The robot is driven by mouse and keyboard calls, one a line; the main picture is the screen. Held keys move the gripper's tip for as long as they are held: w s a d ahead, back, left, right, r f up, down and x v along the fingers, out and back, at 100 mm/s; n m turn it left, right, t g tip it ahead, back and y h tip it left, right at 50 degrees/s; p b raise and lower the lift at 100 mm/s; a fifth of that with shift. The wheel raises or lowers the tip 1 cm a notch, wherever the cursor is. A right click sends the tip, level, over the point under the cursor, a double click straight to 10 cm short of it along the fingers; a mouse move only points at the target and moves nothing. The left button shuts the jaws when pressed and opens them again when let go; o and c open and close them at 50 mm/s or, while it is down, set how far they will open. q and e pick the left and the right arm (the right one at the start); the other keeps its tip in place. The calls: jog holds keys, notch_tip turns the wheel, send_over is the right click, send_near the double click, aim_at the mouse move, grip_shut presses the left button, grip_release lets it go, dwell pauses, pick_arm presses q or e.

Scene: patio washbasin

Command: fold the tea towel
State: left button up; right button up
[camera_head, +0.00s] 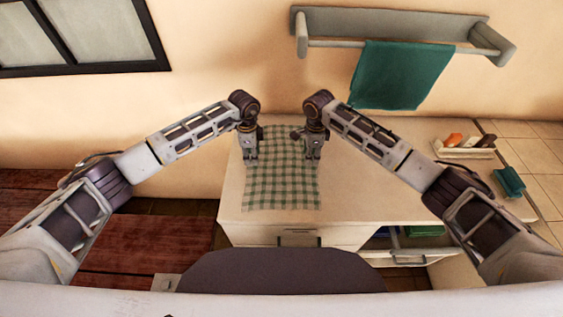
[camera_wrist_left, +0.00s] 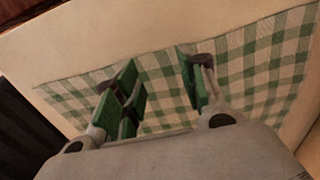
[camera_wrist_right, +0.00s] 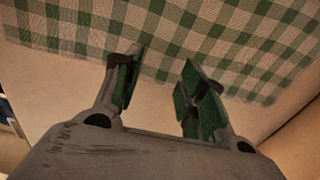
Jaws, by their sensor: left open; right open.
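The tea towel (camera_head: 282,185) is green-and-cream checked and lies spread flat on the pale counter top. It also shows in the left wrist view (camera_wrist_left: 255,65) and the right wrist view (camera_wrist_right: 200,30). My left gripper (camera_head: 250,157) is open, pointing down over the towel's left edge. Its fingers show in the left wrist view (camera_wrist_left: 160,90) with towel below and between them. My right gripper (camera_head: 313,156) is open, pointing down at the towel's right edge. In the right wrist view its fingers (camera_wrist_right: 158,90) reach the towel's edge. Nothing is held. Whether the fingertips touch the cloth, I cannot tell.
A dark green towel (camera_head: 400,75) hangs on a wall rail (camera_head: 385,45) behind. A tray of small items (camera_head: 464,149) and a green object (camera_head: 509,181) sit at the right. The counter (camera_head: 370,195) right of the tea towel is clear.

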pick_arm(q)
jog(key=shift+f, duration=0.9)
pick_arm(e)
jog(key=shift+f, duration=0.95)
pick_arm(q)
jog(key=shift+f, duration=0.2)
pick_arm(e)
jog(key=shift+s+f, duration=0.1)
jog(key=shift+f, duration=0.05)
pick_arm(q)
jog(key=shift+c, duration=0.2)
pick_arm(e)
jog(key=shift+c, duration=0.2)
pick_arm(q)
jog(key=shift+s+f, duration=0.1)
jog(key=shift+s, duration=0.05)
grip_shut()
pick_arm(e)
jog(key=shift+f, duration=0.1)
grip_shut()
jog(key=shift+d, duration=0.1)
